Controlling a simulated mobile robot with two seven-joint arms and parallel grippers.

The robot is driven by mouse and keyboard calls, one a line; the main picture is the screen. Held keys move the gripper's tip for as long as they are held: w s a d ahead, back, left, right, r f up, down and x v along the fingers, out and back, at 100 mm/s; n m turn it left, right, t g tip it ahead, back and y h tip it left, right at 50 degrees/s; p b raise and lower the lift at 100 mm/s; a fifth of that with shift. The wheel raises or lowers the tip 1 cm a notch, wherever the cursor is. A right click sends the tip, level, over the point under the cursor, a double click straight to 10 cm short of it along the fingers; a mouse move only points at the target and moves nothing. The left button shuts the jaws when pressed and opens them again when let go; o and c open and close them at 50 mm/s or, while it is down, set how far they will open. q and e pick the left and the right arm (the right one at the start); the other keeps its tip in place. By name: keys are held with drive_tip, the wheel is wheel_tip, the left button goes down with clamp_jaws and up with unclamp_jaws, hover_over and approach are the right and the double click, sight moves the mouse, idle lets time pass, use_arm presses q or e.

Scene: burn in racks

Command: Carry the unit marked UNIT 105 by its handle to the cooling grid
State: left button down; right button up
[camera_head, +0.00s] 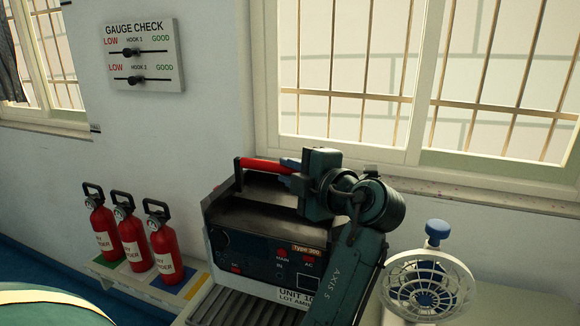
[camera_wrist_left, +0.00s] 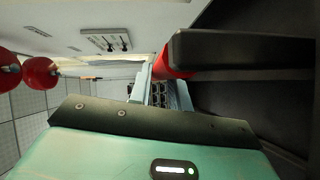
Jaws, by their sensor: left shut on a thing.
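A dark grey unit with a pale front edge (camera_head: 235,245) stands at the centre of the head view. Its label (camera_head: 296,296) reads "UNIT 10"; the last digit is hidden behind my arm. It has a red handle (camera_head: 266,166) on top. My left gripper (camera_head: 290,167) is shut on the right part of this handle. In the left wrist view, part of the red handle (camera_wrist_left: 172,66) shows at the jaws. A slatted grey surface (camera_head: 226,306) shows below the unit's front; I cannot tell whether it is the cooling grid. My right gripper is not in view.
Several red extinguishers (camera_head: 132,240) stand on a low shelf (camera_head: 115,272) to the left. A white caged fan (camera_head: 428,286) with a blue knob is close on the right. A wall with a gauge board (camera_head: 143,56) and barred windows (camera_head: 340,60) is behind.

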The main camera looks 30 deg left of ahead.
sight(291, 208)
use_arm(q)
drive_tip(key=shift+f+p, duration=0.35)
drive_tip(key=shift+f, duration=2.5)
drive_tip(key=c, duration=1.7)
unclamp_jaws()
drive_tip(key=shift+f, duration=0.55)
drive_tip(key=shift+c, duration=0.2)
drive_tip(key=o, duration=0.3)
drive_tip(key=shift+s+d+r, duration=0.1)
drive_tip(key=shift+s+r, duration=0.05)
drive_tip(key=shift+o, duration=0.7)
